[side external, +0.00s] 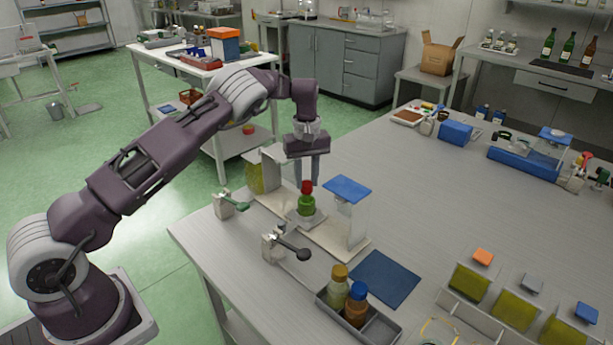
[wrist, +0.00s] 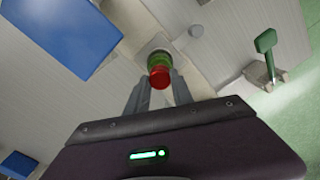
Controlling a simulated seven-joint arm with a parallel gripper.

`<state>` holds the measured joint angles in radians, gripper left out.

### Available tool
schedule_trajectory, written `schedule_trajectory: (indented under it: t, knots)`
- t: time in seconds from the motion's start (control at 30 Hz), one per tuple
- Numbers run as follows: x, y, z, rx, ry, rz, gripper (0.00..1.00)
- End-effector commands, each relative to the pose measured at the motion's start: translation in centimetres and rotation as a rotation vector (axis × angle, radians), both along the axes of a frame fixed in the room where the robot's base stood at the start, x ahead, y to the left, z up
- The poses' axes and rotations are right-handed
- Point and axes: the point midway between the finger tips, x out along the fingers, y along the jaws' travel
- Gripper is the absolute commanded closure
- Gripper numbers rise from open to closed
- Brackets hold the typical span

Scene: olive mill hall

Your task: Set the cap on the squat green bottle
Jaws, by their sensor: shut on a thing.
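The squat green bottle (side external: 306,206) stands upright on a pale pad on the table, and its green body also shows in the wrist view (wrist: 158,60). The red cap (side external: 307,187) is right at the bottle's top; it also shows in the wrist view (wrist: 159,77). My gripper (side external: 307,181) points straight down over the bottle, its two fingertips shut on the red cap, as the wrist view (wrist: 158,85) also shows. The cap looks in line with the bottle. I cannot tell whether it is fully seated, as the fingers hide part of the joint.
A stand with a blue top (side external: 347,189) rises close to the right of the bottle. A green-handled clamp (side external: 232,206) and a black-knobbed clamp (side external: 288,246) are nearby. A grey tray (side external: 383,327) holds two capped bottles. A dark blue mat (side external: 385,279) lies flat.

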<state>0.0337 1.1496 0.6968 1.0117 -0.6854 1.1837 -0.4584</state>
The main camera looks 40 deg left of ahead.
Motion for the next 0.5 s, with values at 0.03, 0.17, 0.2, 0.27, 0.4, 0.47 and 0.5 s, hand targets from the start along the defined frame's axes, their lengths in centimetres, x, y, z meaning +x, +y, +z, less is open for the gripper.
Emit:
schedule_trajectory:
  t: [0.03,0.17,0.2,0.27,0.4,0.47,0.5]
  knots:
    - [-0.01,0.03,-0.03,0.000,0.000,0.000,0.98]
    - [-0.01,0.03,-0.01,0.000,0.000,0.001,0.98]
    - [-0.01,0.03,-0.01,0.000,0.000,0.001,0.98]
    - [-0.01,0.03,-0.01,0.000,0.000,0.001,0.60]
    - [-0.01,0.03,0.00,0.000,0.000,0.001,0.47]
    - [-0.01,0.03,0.00,0.000,0.000,0.001,0.47]
    - [-0.01,0.03,0.00,0.000,0.000,0.001,0.47]
